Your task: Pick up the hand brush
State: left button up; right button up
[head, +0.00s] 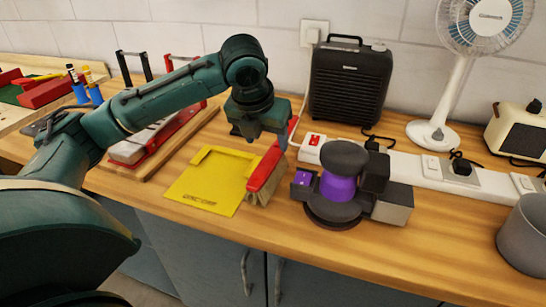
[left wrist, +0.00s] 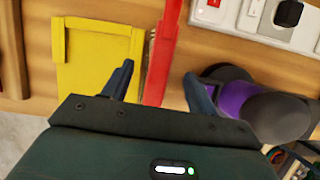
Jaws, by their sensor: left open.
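The hand brush has a red handle (head: 266,166) and pale bristles, and lies on the wooden worktop between the yellow dustpan (head: 212,182) and a black and purple sander (head: 338,187). In the left wrist view the red brush (left wrist: 160,62) runs upright in the picture between my open fingers. My left gripper (head: 262,138) is above the brush, open and empty. It also shows in the left wrist view (left wrist: 158,82). Part of the brush is hidden behind the gripper in the head view. My right gripper is not in view.
A white power strip (head: 400,168) with plugs runs behind the sander. A black heater (head: 348,85), a white fan (head: 433,134) and a radio (head: 518,130) stand at the back. A grey pot (head: 523,236) is at the right. The front worktop strip is clear.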

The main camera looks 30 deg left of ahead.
aim_at(272, 155)
pick_arm(q)
jog(key=x, duration=0.7)
jog(key=shift+d+f+b, duration=0.15)
jog(key=shift+b, duration=0.2)
jog(key=shift+c, duration=0.4)
jog(key=c, duration=1.1)
jog(key=shift+c, duration=0.2)
